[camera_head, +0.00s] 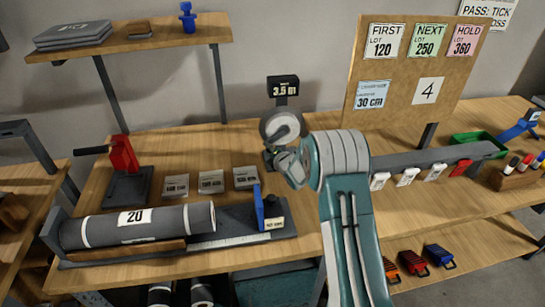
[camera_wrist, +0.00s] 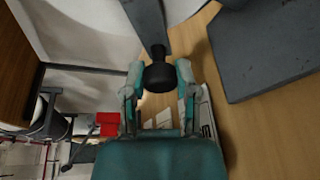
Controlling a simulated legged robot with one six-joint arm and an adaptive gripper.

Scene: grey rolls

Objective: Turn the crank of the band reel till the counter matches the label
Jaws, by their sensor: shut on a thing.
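The band reel (camera_head: 283,127) stands at the back of the workbench in the head view, a pale roll in a dark frame. Its counter (camera_head: 284,88) above it appears to read 3.5 m. My gripper (camera_head: 287,163) is at the reel's lower front and hides much of the crank there. In the wrist view my gripper (camera_wrist: 160,79) is shut on the black crank knob (camera_wrist: 159,76), one finger on each side. The grey crank arm (camera_wrist: 147,22) runs up from the knob. I cannot tell which label goes with the counter.
A board (camera_head: 402,70) holds lot cards, a 30 cm card (camera_head: 373,95) and a card reading 4 (camera_head: 428,91). A grey roll marked 20 (camera_head: 138,224) lies front left, near a red-handled tool (camera_head: 124,154). A grey rail (camera_head: 412,164) with clips stands right of my arm.

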